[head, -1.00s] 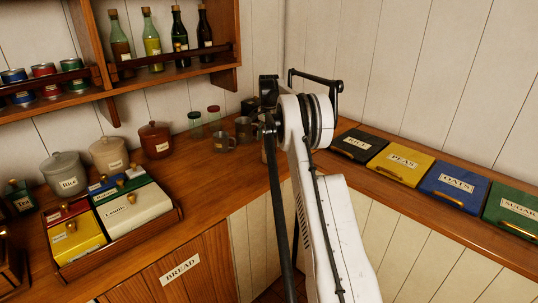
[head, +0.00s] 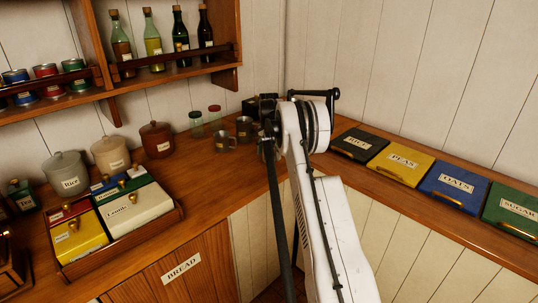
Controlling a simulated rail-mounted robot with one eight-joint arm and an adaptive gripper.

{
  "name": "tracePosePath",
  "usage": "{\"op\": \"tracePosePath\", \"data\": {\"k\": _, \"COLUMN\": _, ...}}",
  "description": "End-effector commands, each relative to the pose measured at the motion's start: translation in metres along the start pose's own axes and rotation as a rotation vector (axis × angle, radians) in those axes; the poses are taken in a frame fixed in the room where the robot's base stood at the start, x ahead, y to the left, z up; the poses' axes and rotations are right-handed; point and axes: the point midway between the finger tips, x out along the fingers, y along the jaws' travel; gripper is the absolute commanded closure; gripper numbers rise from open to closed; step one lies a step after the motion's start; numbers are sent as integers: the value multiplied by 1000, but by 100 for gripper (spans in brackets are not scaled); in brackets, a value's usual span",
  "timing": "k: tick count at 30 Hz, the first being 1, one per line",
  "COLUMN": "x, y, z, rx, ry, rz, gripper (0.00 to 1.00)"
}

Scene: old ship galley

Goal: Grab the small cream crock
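The small cream crock (head: 110,154) stands upright on the wooden counter at the left, with a lid and a small label. A grey crock labelled Rice (head: 65,174) is to its left and a brown crock (head: 156,139) to its right. A tray of lidded boxes is just in front of it. My white arm rises in the middle of the picture, well to the right of the cream crock.
Metal mugs (head: 225,141) and small jars (head: 196,123) stand between the brown crock and my arm. The tray (head: 122,243) holds several boxes. A shelf (head: 177,78) with bottles overhangs the back. Labelled bin lids (head: 399,163) line the right counter.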

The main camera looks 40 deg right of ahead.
Motion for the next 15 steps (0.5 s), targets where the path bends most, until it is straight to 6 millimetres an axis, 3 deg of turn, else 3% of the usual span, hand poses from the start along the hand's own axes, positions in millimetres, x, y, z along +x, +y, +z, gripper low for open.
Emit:
{"op": "tracePosePath", "data": {"k": 2, "x": 0, "y": 0, "z": 0, "rx": 0, "ry": 0, "rz": 0, "gripper": 43}}
{"op": "tracePosePath", "data": {"k": 13, "x": 0, "y": 0, "z": 0, "rx": 0, "ry": 0, "rz": 0, "gripper": 92}}
{"op": "tracePosePath", "data": {"k": 15, "x": -1, "y": 0, "z": 0, "rx": 0, "ry": 0, "rz": 0, "gripper": 93}}
